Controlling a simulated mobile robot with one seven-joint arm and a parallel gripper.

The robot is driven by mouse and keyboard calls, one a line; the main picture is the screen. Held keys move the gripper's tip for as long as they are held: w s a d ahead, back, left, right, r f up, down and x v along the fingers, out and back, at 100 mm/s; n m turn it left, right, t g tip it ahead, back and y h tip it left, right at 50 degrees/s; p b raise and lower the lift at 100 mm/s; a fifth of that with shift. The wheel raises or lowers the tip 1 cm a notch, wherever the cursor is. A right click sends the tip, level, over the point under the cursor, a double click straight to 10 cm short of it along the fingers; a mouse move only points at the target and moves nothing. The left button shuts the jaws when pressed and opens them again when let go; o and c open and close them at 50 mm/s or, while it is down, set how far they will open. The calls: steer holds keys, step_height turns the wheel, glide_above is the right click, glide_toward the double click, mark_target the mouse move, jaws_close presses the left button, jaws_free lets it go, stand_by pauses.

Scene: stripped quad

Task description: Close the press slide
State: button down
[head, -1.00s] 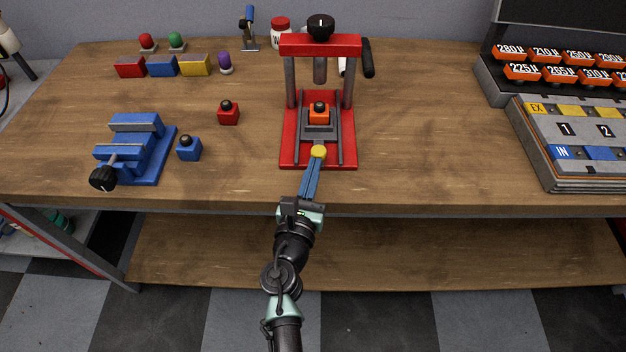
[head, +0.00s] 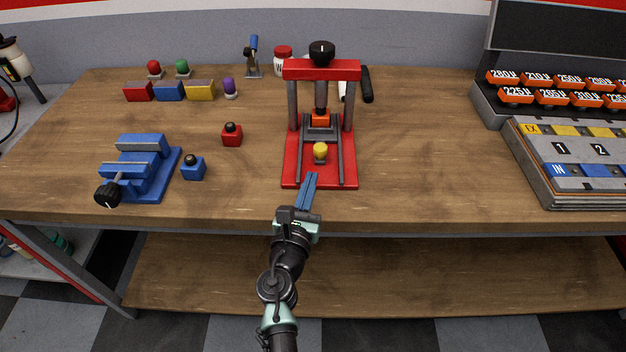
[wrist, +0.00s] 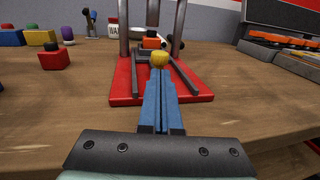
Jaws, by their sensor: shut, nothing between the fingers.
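The red press (head: 292,171) stands on the workbench, with a black knob on top. Its grey slide (head: 320,133) sits back on the rails under the ram, carrying an orange block (head: 320,118). The slide's yellow knob (head: 320,151) faces me; it also shows in the wrist view (wrist: 159,58).
A blue vise (head: 140,170), a blue block (head: 193,168) and a red block (head: 232,135) are left of the press. Coloured blocks (head: 170,91) stand at the back left. A grey panel (head: 570,170) is at the right. The bench between press and panel is clear.

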steer(key=s+a, duration=0.1)
steer(key=s, duration=0.6)
steer(key=shift+s+a+f, duration=0.2)
steer(key=shift+s+a, duration=0.15)
steer(key=shift+s, duration=0.05)
